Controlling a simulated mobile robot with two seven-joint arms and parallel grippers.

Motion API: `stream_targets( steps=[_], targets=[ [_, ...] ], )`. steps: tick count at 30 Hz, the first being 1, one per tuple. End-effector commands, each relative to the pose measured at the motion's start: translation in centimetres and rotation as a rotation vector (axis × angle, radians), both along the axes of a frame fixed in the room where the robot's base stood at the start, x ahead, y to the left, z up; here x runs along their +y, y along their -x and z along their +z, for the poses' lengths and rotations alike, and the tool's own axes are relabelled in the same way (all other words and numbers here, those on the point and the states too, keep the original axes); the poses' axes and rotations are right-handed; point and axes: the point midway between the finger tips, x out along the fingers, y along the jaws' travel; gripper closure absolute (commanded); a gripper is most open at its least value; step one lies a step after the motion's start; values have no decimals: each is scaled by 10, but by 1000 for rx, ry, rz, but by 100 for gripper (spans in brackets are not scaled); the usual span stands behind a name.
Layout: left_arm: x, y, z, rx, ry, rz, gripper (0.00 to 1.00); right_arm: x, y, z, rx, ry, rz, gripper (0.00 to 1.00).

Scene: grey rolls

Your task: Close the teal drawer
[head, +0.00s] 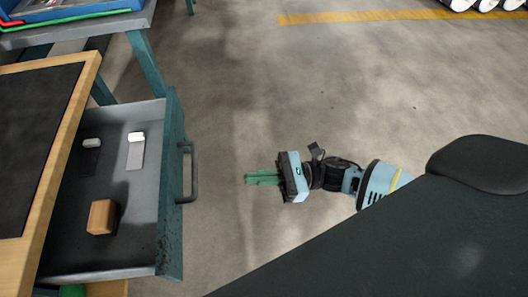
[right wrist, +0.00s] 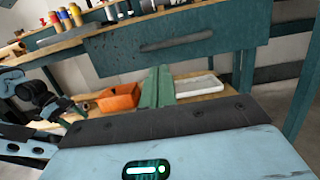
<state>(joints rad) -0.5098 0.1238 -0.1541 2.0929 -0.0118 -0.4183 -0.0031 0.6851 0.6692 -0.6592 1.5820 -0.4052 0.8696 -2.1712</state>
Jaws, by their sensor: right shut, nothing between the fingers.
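The teal drawer (head: 172,185) stands pulled out from the workbench on the left in the head view. Its dark bar handle (head: 191,173) is on its front, facing right. A wooden block (head: 102,217) and small flat items lie inside it. My right gripper (head: 248,178) points left at the handle, apart from it by a short gap. Its green fingers are shut with nothing between them. In the right wrist view the fingers (right wrist: 157,86) point toward the drawer front (right wrist: 130,52), below its handle (right wrist: 176,42).
The workbench (head: 60,110) has a wooden edge and dark mat. Another table (head: 90,30) with a blue tray stands behind it. In the right wrist view an orange bin (right wrist: 118,97) and a white tray (right wrist: 198,87) sit on a lower shelf. The floor (head: 330,100) around my gripper is clear.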

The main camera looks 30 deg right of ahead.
Motion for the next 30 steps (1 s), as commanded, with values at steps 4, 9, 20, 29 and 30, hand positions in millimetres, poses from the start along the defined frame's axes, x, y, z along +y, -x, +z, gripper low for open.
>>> stream_targets(
  steps=[4,9,20,29,30],
  targets=[
    [0,0,3,-1,1,2,30,28,-9,8,-3,-2,2,100],
    [-1,2,6,3,3,4,30,56,-18,14,-1,-3,2,100],
    [-1,4,10,4,4,4,30,89,-29,19,1,0,0,100],
    [-1,4,10,3,4,4,30,91,-29,19,2,0,-1,100],
    [-1,4,10,3,4,4,30,91,-29,19,2,0,-1,100]
  ],
)
